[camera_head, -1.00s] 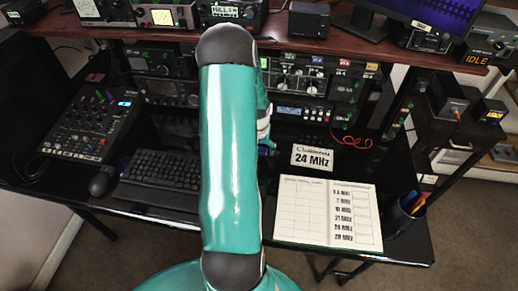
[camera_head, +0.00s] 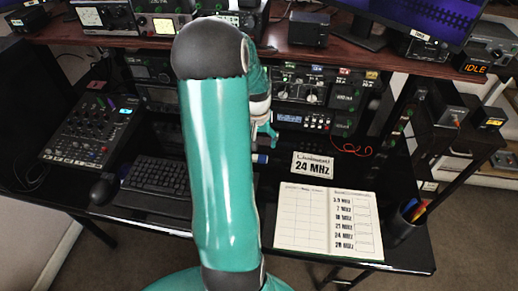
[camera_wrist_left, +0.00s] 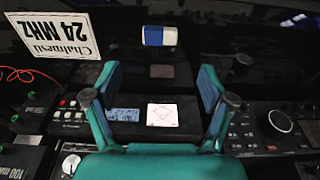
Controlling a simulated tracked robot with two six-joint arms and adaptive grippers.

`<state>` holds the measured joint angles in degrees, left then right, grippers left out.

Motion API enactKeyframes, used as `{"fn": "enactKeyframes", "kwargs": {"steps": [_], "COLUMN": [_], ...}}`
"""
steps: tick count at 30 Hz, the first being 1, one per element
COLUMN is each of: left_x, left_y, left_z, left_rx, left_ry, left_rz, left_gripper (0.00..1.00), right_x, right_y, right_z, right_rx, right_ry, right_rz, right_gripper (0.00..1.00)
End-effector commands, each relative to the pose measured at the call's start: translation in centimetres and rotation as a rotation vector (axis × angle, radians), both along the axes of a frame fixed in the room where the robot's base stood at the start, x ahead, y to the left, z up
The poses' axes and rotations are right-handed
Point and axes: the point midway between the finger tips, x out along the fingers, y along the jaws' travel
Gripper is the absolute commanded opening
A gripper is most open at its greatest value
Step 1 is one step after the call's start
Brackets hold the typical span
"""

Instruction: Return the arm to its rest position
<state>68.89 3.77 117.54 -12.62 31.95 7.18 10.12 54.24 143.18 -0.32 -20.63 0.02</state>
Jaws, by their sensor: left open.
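My left arm, teal with dark joints, rises through the middle of the head view and covers part of the desk and radios. My left gripper (camera_head: 270,134) shows just right of the arm, in front of the radio shelf. In the left wrist view the left gripper (camera_wrist_left: 158,82) is open, its two fingers wide apart with nothing between them. A radio panel with knobs (camera_wrist_left: 282,121) lies beyond the fingers there, apart from them as far as I can tell. My right gripper is not in view.
A blue-and-white block (camera_head: 260,158) lies on the dark desk near the gripper. A "24 MHz" card (camera_head: 313,165) and an open logbook (camera_head: 328,222) lie to the right. A keyboard (camera_head: 155,177) and a mixer (camera_head: 92,132) are left. The upper shelf (camera_head: 385,58) overhangs the radios.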

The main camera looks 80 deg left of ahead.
Motion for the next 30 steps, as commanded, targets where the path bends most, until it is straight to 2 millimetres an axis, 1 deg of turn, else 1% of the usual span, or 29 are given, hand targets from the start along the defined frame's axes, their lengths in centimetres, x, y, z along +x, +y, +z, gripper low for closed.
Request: {"fn": "enactKeyframes", "kwargs": {"steps": [1,6,22,26,30], "left_x": [0.0,-0.1,-0.1,-0.1,-0.1], "left_y": [0.0,-0.3,-0.3,-0.3,-0.3], "left_z": [0.8,2.0,2.2,3.3,5.7], "left_rx": [0.004,0.001,0.000,0.000,0.000], "left_ry": [-0.001,-0.001,0.000,0.000,0.000], "left_rz": [-0.001,0.000,0.000,0.000,0.000], "left_gripper": [0.82,0.82,0.82,0.82,0.82], "right_x": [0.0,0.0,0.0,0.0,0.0], "right_y": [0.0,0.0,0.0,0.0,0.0], "right_z": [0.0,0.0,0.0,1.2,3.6], "right_rx": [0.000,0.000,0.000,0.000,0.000], "right_ry": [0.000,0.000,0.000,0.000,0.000], "right_rz": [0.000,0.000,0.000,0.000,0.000], "right_gripper": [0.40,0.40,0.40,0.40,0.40]}}
